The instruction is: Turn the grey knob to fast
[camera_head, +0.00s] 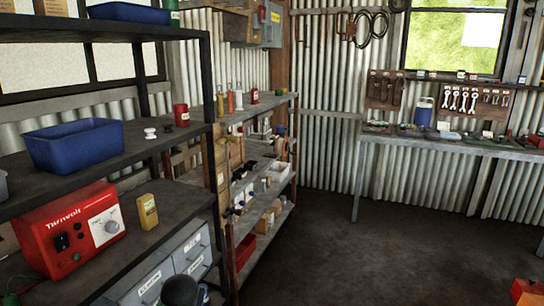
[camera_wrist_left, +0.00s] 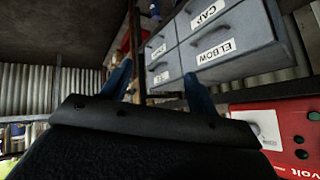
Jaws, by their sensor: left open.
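A red Turnvolt box (camera_head: 68,232) stands on the middle shelf at the left in the head view. Its front has a white panel with a round grey knob (camera_head: 112,227). The knob's pointer direction is too small to tell. The box also shows at the lower right of the left wrist view (camera_wrist_left: 292,122), upside down, with the knob (camera_wrist_left: 256,128) partly hidden by my gripper body. My left gripper (camera_wrist_left: 160,84) is open and empty, with its blue fingers apart from the box, in front of grey drawers. My right gripper is not in view.
Grey labelled drawers (camera_head: 190,254) sit below the box's shelf. A yellow bottle (camera_head: 147,211) stands right of the box. A blue bin (camera_head: 73,145) and a red mug (camera_head: 181,115) are on the shelf above.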

